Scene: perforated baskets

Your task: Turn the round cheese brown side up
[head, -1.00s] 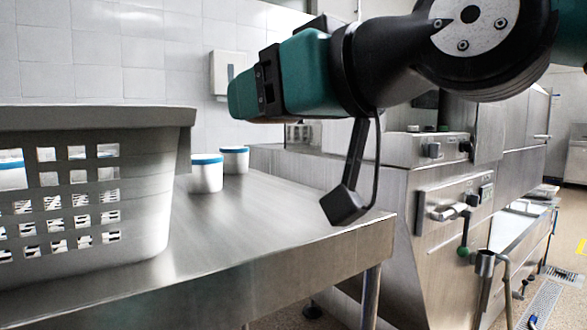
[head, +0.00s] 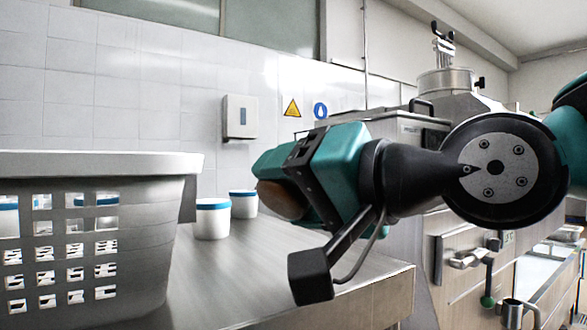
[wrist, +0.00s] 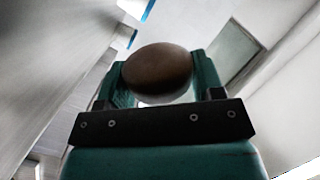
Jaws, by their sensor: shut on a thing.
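The round cheese (head: 283,199) is held in my gripper (head: 279,186), to the right of the grey basket and above the steel table. In the head view its brown side shows at the gripper's tip. In the wrist view the cheese (wrist: 156,71) sits between the two teal fingers, with a brown rounded face and a paler strip along its lower edge. My gripper is shut on it. The fingers hide part of the cheese, and its far side is out of sight.
A grey perforated basket (head: 150,215) stands on the table at the left, with blue-lidded tubs showing inside. Steel kitchen equipment stands at right.

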